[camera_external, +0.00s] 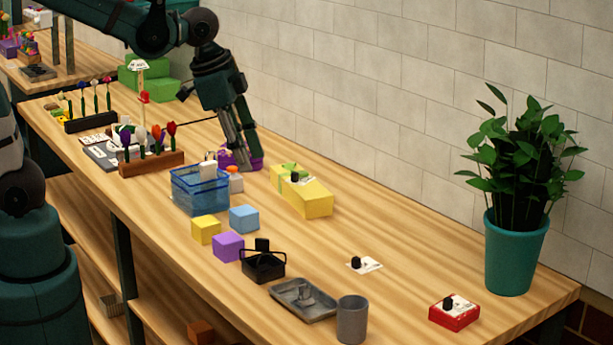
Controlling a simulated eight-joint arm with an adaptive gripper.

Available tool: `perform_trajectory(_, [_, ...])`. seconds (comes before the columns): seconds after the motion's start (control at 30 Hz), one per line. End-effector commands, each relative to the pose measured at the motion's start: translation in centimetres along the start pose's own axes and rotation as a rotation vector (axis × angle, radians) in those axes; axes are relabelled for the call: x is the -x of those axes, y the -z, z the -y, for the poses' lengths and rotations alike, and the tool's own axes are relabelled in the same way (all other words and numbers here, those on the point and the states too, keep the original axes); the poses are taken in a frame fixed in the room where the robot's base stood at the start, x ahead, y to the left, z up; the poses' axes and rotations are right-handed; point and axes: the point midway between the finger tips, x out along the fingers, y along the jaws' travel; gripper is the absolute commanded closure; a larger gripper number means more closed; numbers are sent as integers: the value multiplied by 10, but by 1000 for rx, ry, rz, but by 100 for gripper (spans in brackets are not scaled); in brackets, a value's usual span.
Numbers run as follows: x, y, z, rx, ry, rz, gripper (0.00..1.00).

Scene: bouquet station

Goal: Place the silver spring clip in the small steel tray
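The small steel tray (285,291) is a shallow grey tray near the front of the table. A small silver-grey piece (305,292) sits inside it and looks like the spring clip, but it is too small to be sure. My gripper (247,166) points down beside a purple object (228,160), behind the blue basket and well away from the tray. Its two fingers are close together; their tips overlap the purple object in the picture, and I cannot tell whether they hold or touch anything.
A blue basket (198,196), a yellow box (301,197), coloured cubes (228,247) and a black basket (263,266) stand between. A grey cup (352,319) is beside the tray. A red box (453,312) and a potted plant (515,255) are at right. Table around the white card (374,266) is clear.

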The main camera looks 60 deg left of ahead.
Motion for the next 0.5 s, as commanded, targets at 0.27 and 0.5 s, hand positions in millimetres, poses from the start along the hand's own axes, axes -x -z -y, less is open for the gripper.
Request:
perform_trajectory(0.27, [27, -40, 22, 200, 58, -62, 74])
perform_trajectory(0.5, [46, -74, 36, 368, 105, -120, 74])
